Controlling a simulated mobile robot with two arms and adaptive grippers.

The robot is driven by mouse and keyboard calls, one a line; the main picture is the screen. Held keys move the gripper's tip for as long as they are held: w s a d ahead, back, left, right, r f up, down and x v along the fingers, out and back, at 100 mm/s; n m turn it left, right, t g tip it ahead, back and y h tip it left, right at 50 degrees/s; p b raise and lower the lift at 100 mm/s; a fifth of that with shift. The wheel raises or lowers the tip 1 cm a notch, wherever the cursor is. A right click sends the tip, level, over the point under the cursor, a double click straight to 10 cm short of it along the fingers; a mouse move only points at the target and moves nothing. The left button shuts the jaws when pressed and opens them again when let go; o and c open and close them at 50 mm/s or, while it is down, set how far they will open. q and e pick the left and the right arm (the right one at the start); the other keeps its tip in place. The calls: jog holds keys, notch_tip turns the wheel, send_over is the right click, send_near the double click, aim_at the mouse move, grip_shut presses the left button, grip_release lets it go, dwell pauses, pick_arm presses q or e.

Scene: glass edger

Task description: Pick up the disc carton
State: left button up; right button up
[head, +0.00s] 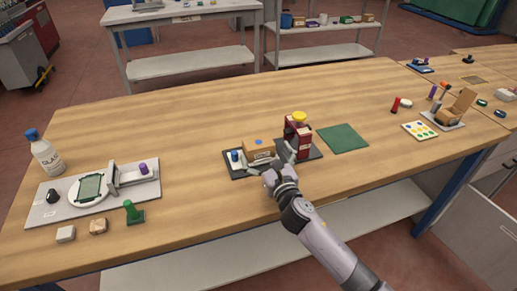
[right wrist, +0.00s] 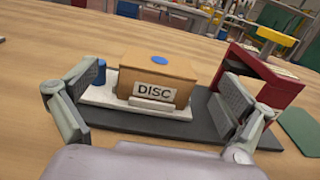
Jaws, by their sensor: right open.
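The disc carton (right wrist: 157,76) is a small brown box with a white DISC label and a blue dot on top. It sits upright on a pale holder (right wrist: 105,96) on a dark base plate (right wrist: 200,122). In the head view the carton (head: 257,149) is partly hidden by my right gripper (head: 276,157). In the right wrist view my right gripper (right wrist: 152,115) is open and empty, its fingers to either side of the carton and apart from it. My left gripper is not in view.
A red device with a yellow top (head: 298,130) stands just right of the carton. A green mat (head: 343,138) lies beyond it. A white fixture board (head: 60,211) and a bottle (head: 45,153) are at left. The table between is clear.

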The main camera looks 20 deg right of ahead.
aim_at(256, 138)
jog(key=w, duration=0.3)
jog(key=shift+w, duration=0.25)
jog(key=shift+w+a+f, duration=0.1)
jog(key=shift+w, duration=0.25)
jog(key=w, duration=0.3)
jog(key=shift+w+f, duration=0.2)
jog(key=shift+w, duration=0.45)
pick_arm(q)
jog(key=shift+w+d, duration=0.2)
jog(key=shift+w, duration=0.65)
pick_arm(e)
jog(key=shift+c, duration=0.4)
jog(key=shift+s, duration=0.1)
jog(key=c, duration=0.9)
